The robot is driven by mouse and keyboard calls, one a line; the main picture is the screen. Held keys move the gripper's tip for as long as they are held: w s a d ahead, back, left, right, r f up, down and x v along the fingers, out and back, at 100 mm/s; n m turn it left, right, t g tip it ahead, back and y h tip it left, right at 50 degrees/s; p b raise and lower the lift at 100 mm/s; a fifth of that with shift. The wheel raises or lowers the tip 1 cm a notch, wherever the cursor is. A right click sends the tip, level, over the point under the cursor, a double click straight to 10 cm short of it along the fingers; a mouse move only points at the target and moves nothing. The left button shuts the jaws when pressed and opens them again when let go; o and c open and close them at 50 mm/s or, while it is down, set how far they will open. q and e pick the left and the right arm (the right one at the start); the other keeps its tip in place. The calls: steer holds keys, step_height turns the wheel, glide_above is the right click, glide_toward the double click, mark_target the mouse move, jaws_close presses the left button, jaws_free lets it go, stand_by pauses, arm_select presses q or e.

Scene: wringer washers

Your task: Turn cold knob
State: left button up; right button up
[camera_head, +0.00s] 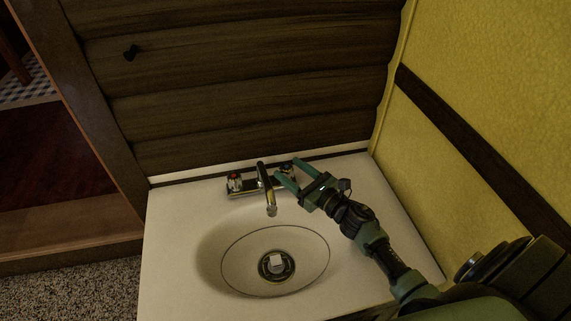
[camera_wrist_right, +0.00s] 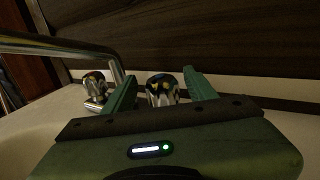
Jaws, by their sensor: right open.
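The sink faucet (camera_head: 264,178) has a chrome spout and a knob at each end. The left knob (camera_head: 234,183) shows a red mark. The right knob (camera_head: 287,168), which I take as the cold knob, is partly hidden by my right gripper (camera_head: 290,171). In the right wrist view the cold knob (camera_wrist_right: 162,92) appears between my two green fingers, which are open on either side of it. I cannot tell whether either finger touches it. The other knob (camera_wrist_right: 95,84) stands farther left in that view. My left gripper is not in view.
The white sink counter (camera_head: 170,225) has an oval basin with a drain (camera_head: 277,265). A dark wooden wall (camera_head: 240,80) stands close behind the faucet. A yellow wall (camera_head: 480,90) borders the counter on the right. The chrome spout (camera_wrist_right: 55,48) lies left of my gripper.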

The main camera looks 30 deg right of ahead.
steer(key=shift+x, duration=1.05)
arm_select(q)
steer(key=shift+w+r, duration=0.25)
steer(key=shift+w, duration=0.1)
arm_select(e)
steer(key=shift+w, duration=0.15)
jaws_close()
steer(key=shift+f+b, duration=0.15)
steer(key=shift+b, duration=0.15)
steer(key=n+g+y+b, duration=0.1)
steer(key=n+y+b, duration=0.1)
steer(key=b, duration=0.3)
steer(key=n+g+y+b, duration=0.2)
steer(key=y+b, duration=0.2)
steer(key=shift+f+n+b, duration=0.1)
steer(key=shift+n+b, duration=0.2)
steer(key=shift+b, duration=0.1)
steer(key=shift+n+g+y+b, duration=0.3)
steer(key=shift+g+y+b, duration=0.1)
steer(key=shift+g+y, duration=0.1)
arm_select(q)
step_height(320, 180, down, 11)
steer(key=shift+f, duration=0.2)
arm_select(e)
steer(key=shift+r, duration=0.3)
